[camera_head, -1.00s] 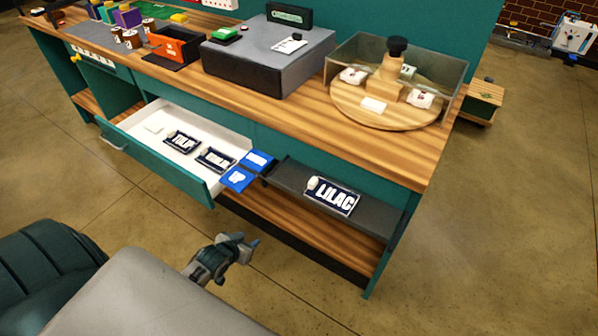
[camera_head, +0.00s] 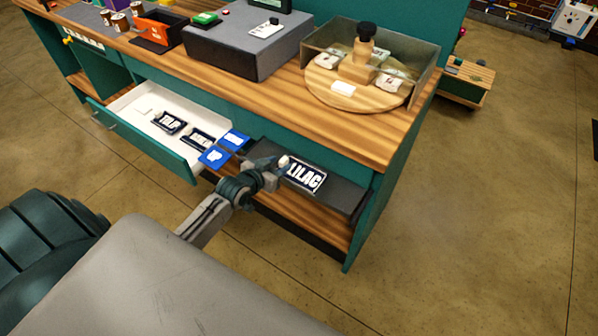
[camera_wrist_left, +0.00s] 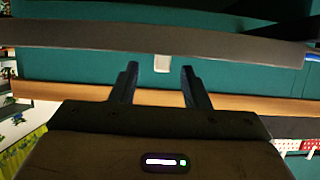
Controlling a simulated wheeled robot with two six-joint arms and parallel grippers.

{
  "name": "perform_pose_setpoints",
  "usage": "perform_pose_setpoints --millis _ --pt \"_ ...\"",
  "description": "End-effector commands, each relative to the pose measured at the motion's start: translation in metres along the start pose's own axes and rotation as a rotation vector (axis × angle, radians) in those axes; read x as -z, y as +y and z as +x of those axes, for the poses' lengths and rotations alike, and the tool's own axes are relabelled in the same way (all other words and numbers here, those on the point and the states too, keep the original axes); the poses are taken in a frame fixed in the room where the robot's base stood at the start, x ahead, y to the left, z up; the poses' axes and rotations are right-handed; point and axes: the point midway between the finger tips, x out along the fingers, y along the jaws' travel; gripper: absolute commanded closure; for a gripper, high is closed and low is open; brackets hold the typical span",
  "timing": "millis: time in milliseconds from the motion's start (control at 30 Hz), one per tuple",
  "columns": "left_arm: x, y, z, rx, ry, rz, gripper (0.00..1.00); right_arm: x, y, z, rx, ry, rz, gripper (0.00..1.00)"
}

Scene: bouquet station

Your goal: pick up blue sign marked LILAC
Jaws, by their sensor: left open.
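The dark blue sign marked LILAC (camera_head: 305,177), with white letters, lies on the dark grey shelf (camera_head: 341,194) below the counter. A small white tab (camera_head: 284,161) shows at its left end. My left gripper (camera_head: 278,165) is at the sign's left end, close to the tab; the head view does not settle whether they touch. In the left wrist view my left gripper (camera_wrist_left: 158,76) is open, with a small white piece (camera_wrist_left: 162,63) beyond and between its fingertips. The sign's lettering does not show there. My right gripper is not in view.
An open white drawer (camera_head: 135,102) left of the shelf holds dark signs, including one (camera_head: 168,122). Two blue cards (camera_head: 214,156) lie near its right end. The wooden counter (camera_head: 300,110) overhangs the shelf and carries a grey box (camera_head: 245,50) and a round wooden board (camera_head: 318,92).

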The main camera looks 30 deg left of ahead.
Motion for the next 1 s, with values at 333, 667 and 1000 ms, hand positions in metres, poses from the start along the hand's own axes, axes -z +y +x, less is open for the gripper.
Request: perform_pose_setpoints --millis 333,667,1000 --pt "0.004 -0.001 0.036 0.0 -0.001 -0.002 0.58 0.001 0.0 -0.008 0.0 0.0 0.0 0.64" --pt "0.004 -0.001 0.036 0.0 0.0 -0.001 0.86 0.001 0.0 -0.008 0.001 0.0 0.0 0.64" --pt "0.004 -0.001 0.036 0.0 0.0 -0.001 1.0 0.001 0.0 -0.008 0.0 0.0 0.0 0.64"
